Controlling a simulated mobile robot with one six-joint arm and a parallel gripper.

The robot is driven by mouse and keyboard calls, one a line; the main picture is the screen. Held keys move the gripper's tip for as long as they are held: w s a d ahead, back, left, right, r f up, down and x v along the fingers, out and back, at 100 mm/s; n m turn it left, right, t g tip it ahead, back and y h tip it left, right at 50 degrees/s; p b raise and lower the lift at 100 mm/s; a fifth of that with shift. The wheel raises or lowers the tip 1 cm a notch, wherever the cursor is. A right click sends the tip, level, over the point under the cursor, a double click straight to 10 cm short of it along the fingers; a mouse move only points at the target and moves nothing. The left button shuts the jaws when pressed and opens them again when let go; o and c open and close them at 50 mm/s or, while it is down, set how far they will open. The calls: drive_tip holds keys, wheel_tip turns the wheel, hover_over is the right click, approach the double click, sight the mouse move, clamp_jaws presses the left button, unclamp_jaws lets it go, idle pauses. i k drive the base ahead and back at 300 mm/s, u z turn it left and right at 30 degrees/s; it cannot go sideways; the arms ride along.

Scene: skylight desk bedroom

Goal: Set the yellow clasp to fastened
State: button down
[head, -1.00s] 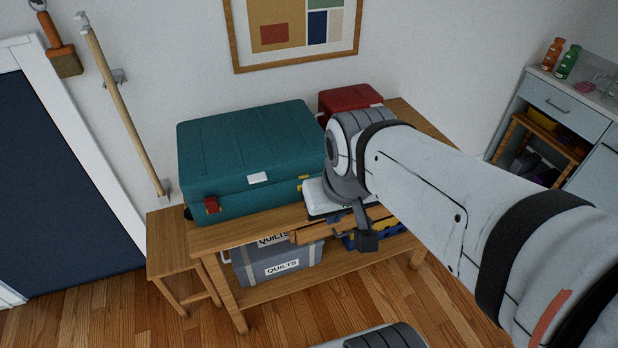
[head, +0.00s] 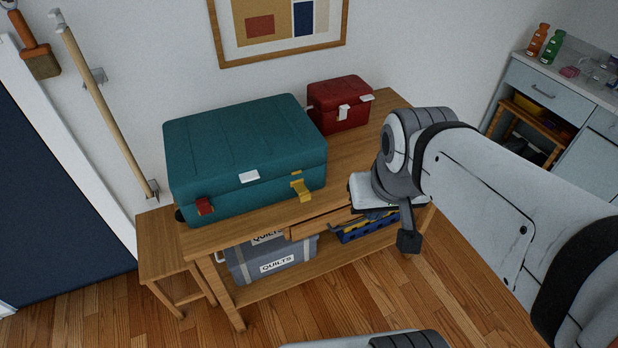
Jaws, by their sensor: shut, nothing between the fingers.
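The teal case (head: 245,140) lies with its lid down on the wooden table. Its yellow clasp (head: 303,190) is on the right part of the front face, with its lower flap standing out from the case rather than lying flat. A red clasp (head: 205,206) is at the left of the same face, with a white label between them. My gripper (head: 374,193) is to the right of the yellow clasp, over the table's front edge, apart from the case. It is shut and empty; its fingertips are hard to make out behind my wrist.
A small red case (head: 340,103) with a white latch stands behind on the table (head: 345,160). A drawer (head: 318,222) juts out below the tabletop. A grey quilts box (head: 272,258) and a blue crate (head: 365,229) sit underneath. A small side table (head: 165,245) stands at left.

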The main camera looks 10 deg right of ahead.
sight(304, 193)
drive_tip(key=z, duration=0.05)
drive_tip(key=k, duration=1.4)
drive_tip(key=u, duration=0.5)
drive_tip(key=i, duration=1)
drive_tip(key=u, duration=0.1)
